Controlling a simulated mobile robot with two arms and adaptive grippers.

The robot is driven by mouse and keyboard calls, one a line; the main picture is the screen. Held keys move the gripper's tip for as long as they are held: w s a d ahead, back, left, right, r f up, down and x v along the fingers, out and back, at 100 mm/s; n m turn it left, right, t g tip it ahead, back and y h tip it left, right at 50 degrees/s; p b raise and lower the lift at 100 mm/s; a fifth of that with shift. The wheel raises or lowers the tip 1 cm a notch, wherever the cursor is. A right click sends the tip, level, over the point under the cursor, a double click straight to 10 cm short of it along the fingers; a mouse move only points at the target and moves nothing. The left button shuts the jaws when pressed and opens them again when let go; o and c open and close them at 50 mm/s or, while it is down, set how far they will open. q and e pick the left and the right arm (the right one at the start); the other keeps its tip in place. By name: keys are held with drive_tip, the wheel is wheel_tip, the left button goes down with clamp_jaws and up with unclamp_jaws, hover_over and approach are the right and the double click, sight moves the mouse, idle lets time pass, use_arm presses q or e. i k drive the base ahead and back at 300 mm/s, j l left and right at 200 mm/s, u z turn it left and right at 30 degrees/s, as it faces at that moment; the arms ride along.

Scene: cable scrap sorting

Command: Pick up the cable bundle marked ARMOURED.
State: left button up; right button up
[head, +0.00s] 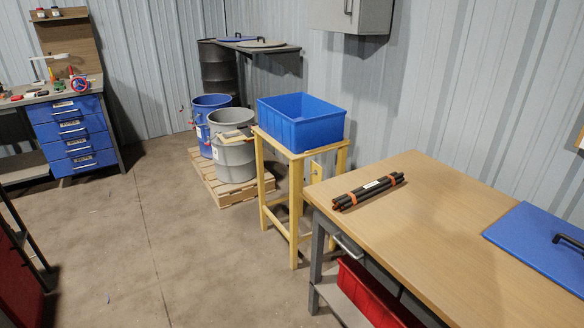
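A bundle of black cables (368,190) lies on the wooden top of the workbench (425,220), near its back left corner. Orange bands hold it at both ends, and a small white label sits on its middle. The label's text is too small to read, so I cannot tell whether it says ARMOURED. Copper-coloured ends show at its left. Neither of my grippers is in view.
A blue crate (322,137) stands on a yellow stand behind the bench. Blue (203,131) and grey (235,160) drums stand on a pallet (207,182). A blue lid (530,240) lies on the bench at right. A red bin (372,300) sits below. Floor at left is mostly clear.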

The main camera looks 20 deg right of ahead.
sight(346, 202)
drive_tip(key=i+z, duration=0.1)
drive_tip(key=i, duration=0.4)
drive_tip(key=i+j, duration=0.15)
drive_tip(key=i, duration=0.4)
drive_tip(key=i+j+z, duration=0.15)
drive_tip(key=i, duration=0.35)
drive_tip(key=i+z, duration=0.2)
drive_tip(key=z, duration=0.2)
drive_tip(key=i+j+z, duration=0.2)
drive_tip(key=z, duration=0.2)
drive_tip(key=i+j+z, duration=0.15)
drive_tip(key=z, duration=0.25)
drive_tip(key=i+j+z, duration=0.15)
drive_tip(key=z, duration=0.25)
drive_tip(key=i+j+z, duration=0.1)
drive_tip(key=j+z, duration=0.3)
